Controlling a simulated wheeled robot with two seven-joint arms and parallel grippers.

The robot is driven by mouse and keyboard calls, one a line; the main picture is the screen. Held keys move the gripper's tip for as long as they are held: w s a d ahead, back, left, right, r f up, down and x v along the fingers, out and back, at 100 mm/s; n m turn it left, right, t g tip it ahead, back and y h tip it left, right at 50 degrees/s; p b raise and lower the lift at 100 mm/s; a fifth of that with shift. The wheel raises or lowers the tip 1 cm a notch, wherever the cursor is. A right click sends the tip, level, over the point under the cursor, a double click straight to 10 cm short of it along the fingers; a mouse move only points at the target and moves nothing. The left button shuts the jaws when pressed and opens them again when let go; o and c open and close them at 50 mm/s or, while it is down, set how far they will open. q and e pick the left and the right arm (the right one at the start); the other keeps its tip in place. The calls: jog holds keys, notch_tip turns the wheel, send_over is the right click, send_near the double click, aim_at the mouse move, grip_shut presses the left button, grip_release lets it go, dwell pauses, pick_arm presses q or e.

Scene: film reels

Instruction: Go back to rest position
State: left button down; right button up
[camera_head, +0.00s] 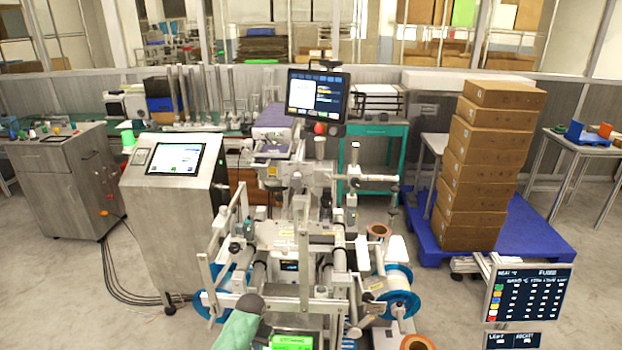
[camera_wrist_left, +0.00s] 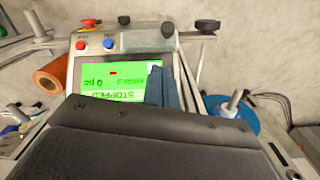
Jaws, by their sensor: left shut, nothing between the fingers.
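My left gripper (camera_wrist_left: 166,88) is shut and empty in the left wrist view. Its blue-grey fingers show in front of a green screen (camera_wrist_left: 112,78) that reads "STOPPED". In the head view my left arm (camera_head: 236,328) enters at the bottom, beside the machine and near the same green screen (camera_head: 292,342). The fingertips are hard to make out there. My right gripper is not in view. A blue-flanged reel with white film (camera_head: 397,277) sits on the right side of the machine, and another blue reel (camera_head: 232,280) is partly hidden at left.
The machine (camera_head: 305,235) fills the centre, with upright bars close to my left arm. A brown roll (camera_wrist_left: 54,74) and a blue reel (camera_wrist_left: 233,120) flank the screen. A steel cabinet (camera_head: 170,230) stands left; boxes (camera_head: 472,185) on a blue pallet (camera_head: 530,225) stand right.

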pick_arm(q)
jog(key=s+f+b, duration=0.1)
jog(key=s+f, duration=0.9)
jog(key=f, duration=0.3)
jog(key=s+f+b, duration=0.1)
jog(key=s+f, duration=0.7)
jog(key=s, duration=0.3)
jog(key=s+f+t+b, duration=0.1)
jog(key=s+f, duration=0.7)
jog(key=s, duration=0.3)
jog(key=s+f+n+b, duration=0.1)
jog(key=s+f, duration=0.7)
jog(key=s, duration=0.4)
jog(key=shift+a+f+t, duration=0.2)
jog(key=shift+a+t, duration=0.15)
jog(key=shift+t, duration=0.05)
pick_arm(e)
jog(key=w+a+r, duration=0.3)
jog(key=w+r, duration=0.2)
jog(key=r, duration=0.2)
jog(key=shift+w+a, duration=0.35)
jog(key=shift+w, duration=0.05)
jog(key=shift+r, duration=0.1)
